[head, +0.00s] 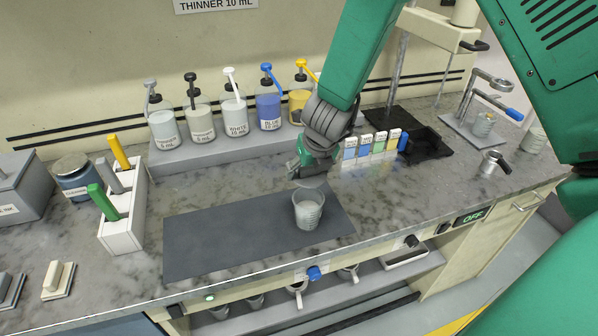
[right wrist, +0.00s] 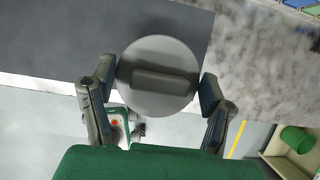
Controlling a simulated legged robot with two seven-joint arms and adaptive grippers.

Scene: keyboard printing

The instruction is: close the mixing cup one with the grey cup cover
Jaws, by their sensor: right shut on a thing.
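The mixing cup (head: 308,212) is a translucent ribbed cup. It stands upright on the dark mat near its right end. My right gripper (head: 314,166) is just above the cup. It is shut on the grey cup cover (right wrist: 157,55), a round disc with a raised bar across it. In the right wrist view my fingers (right wrist: 158,88) sit at both sides of the disc. In the head view the cover (head: 311,183) shows as a thin edge between the gripper and the cup rim. I cannot tell whether it touches the rim. My left gripper is not in view.
The dark mat (head: 220,245) is otherwise bare. Several pump bottles stand on a grey step (head: 205,152) behind it. A white holder (head: 122,228) with coloured handles is at left. Small colour cards (head: 365,147) and a black tray (head: 430,146) are at right.

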